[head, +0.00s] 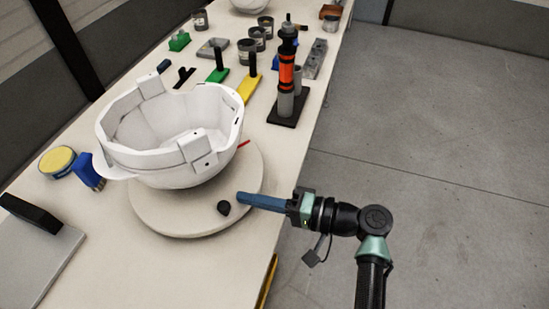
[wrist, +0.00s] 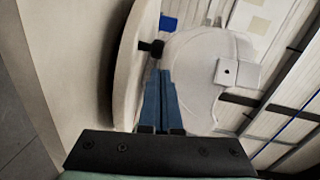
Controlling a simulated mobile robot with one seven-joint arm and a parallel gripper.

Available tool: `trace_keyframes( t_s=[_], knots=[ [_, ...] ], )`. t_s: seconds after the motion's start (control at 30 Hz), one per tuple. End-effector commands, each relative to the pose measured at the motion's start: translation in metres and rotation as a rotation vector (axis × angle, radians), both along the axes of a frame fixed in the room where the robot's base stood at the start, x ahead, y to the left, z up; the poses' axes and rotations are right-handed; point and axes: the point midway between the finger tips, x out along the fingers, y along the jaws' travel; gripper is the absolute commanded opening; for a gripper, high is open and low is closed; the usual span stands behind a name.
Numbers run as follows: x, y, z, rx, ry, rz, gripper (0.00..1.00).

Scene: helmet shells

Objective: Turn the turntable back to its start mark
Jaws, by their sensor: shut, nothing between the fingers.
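The round cream turntable (head: 165,222) lies on the bench and carries a white helmet shell (head: 150,160), open side up. A small black knob (head: 223,208) stands on the turntable near its front right edge. A red mark (head: 244,144) shows at the disc's far right rim. My gripper (head: 240,199) is shut and empty, its blue fingers reaching in from the right over the disc's edge, tips close to the knob. In the wrist view the shut fingers (wrist: 160,75) point at the knob (wrist: 152,47), with the shell beside them. I cannot tell whether they touch the knob.
A black and orange tool on a stand (head: 287,85) rises behind the turntable on the right. Stamps, cups and blocks fill the far bench. The floor at right is clear.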

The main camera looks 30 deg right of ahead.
Motion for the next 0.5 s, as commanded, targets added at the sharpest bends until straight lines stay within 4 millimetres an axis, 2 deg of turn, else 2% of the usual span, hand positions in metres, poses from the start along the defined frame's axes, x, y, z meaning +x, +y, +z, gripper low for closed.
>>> trace_keyframes(
  t_s=[0.13,0.5],
  knots=[
    [0.0009,0.0098,-0.0011,0.0,0.0,-0.001,0.0],
    [0.001,0.0113,-0.0019,-0.001,0.001,-0.001,0.0]
  ],
)
